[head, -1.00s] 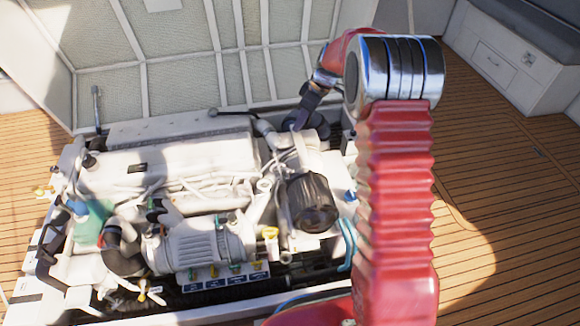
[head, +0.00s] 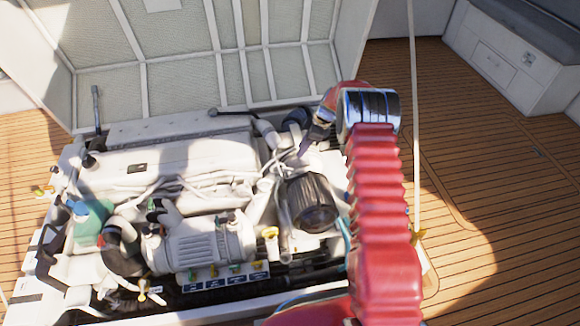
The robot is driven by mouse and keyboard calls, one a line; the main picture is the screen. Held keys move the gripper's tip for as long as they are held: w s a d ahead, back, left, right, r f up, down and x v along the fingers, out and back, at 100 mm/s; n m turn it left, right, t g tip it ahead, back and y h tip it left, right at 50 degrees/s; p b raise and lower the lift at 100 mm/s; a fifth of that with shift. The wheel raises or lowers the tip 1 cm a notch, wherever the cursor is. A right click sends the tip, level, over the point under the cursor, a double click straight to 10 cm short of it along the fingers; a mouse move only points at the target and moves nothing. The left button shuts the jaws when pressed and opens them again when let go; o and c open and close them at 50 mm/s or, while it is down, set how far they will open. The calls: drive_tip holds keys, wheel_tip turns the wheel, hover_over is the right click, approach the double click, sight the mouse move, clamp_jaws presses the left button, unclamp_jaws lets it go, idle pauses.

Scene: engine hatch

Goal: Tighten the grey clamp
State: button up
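The white engine (head: 165,165) sits in the open hatch, left of my red arm. My gripper (head: 304,152) points down beside the top of the black ribbed filter (head: 311,203), small and partly behind my arm. I cannot tell whether its fingers are open or shut, or whether they touch anything. A dark hose end (head: 296,117) lies just behind it. I cannot make out the grey clamp for certain; it may be too small to see or hidden by the arm.
A raised ribbed hatch panel (head: 200,60) stands behind the engine. A row of coloured valves (head: 222,273) is at the front. A thin pale pole (head: 413,130) stands right of my arm. The wooden deck (head: 500,170) at right is clear.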

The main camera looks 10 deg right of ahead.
sight(288, 172)
drive_tip(key=shift+f, duration=0.1)
drive_tip(key=x, duration=1.3)
drive_tip(key=shift+a+f, duration=0.15)
drive_tip(key=shift+f, duration=0.1)
drive_tip(key=shift+c, duration=0.4)
clamp_jaws()
